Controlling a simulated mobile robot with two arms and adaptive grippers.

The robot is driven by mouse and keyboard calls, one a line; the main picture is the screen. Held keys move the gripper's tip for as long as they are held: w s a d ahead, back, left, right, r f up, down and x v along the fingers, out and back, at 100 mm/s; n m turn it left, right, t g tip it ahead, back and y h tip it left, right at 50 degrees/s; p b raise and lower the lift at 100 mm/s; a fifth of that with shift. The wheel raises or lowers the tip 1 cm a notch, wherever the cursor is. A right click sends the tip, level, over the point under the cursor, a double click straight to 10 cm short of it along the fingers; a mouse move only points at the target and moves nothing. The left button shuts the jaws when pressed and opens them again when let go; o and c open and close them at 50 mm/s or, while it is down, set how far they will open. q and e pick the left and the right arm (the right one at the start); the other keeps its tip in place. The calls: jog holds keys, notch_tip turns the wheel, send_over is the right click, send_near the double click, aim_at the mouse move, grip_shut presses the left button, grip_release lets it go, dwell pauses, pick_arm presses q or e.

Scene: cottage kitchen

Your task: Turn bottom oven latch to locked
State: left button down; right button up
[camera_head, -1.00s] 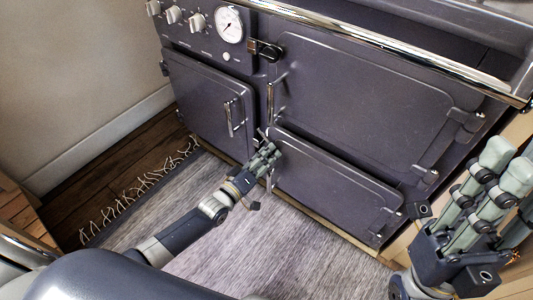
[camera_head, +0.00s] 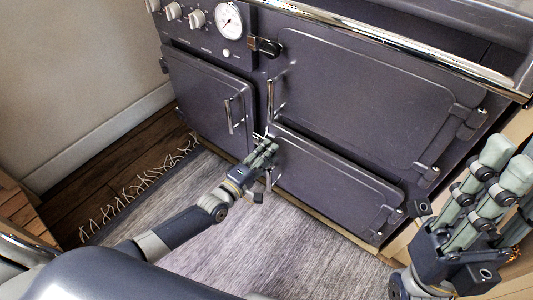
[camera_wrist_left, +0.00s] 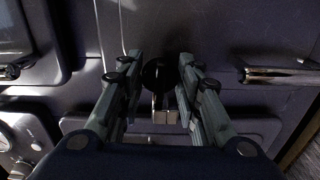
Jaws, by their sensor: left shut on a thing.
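The bottom oven door (camera_head: 335,188) is a dark panel low on the range and looks closed. My left gripper (camera_head: 268,148) is at its upper left corner and covers most of the latch in the head view. In the left wrist view, the bottom oven latch (camera_wrist_left: 160,104), a dark round boss with a pale metal tab, sits between the two fingers of my left gripper (camera_wrist_left: 160,64). The gripper is shut on it. The latch's exact angle is hard to tell. My right gripper (camera_head: 500,165) is raised at the right, away from the oven, its jaw state unclear.
The larger upper oven door (camera_head: 370,95) has a black-knobbed latch (camera_head: 265,47) at its upper left. A smaller left door (camera_head: 208,100) has a vertical metal handle (camera_head: 229,117). A chrome rail (camera_head: 400,45) crosses above. A grey fringed rug (camera_head: 245,245) covers the floor in front.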

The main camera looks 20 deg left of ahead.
dwell(0.4)
pick_arm(q)
jog(key=c, duration=1.1)
grip_release()
jog(key=v, duration=1.2)
